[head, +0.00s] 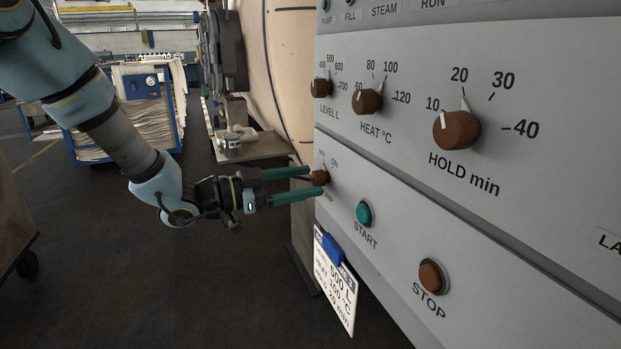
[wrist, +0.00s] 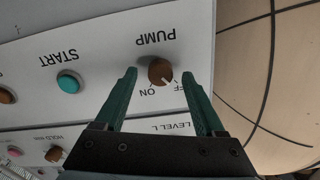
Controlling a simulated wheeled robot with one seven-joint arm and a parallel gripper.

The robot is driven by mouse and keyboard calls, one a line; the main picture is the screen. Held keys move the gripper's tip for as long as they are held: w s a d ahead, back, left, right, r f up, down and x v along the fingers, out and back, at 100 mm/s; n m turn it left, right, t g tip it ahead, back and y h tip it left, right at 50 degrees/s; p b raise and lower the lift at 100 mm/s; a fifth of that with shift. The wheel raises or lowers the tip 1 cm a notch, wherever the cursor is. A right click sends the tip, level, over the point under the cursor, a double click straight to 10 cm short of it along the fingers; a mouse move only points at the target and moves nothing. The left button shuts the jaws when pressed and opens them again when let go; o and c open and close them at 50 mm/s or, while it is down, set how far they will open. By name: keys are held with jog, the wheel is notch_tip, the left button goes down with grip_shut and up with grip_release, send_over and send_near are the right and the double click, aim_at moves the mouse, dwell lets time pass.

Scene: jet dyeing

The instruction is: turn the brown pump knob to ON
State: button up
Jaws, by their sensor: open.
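The brown pump knob (head: 319,178) is on the lower left of the grey panel's front, and it also shows in the wrist view (wrist: 160,70) beside the word PUMP. In the wrist view its pale pointer is turned toward the partly hidden OFF lettering, away from ON. My gripper (head: 313,181) is open, with its two green fingers on either side of the knob. In the wrist view my gripper (wrist: 161,75) shows a gap between each finger and the knob. I cannot tell how deep the fingertips reach along the knob.
The green START button (head: 364,213) and brown STOP button (head: 431,277) lie to the right. The LEVEL (head: 320,88), HEAT (head: 367,101) and HOLD (head: 457,130) knobs are above. A white card (head: 336,282) with a blue clip hangs below. Open floor lies left.

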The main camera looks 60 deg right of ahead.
jog(key=shift+x, duration=0.9)
jog(key=shift+c, duration=0.2)
grip_shut()
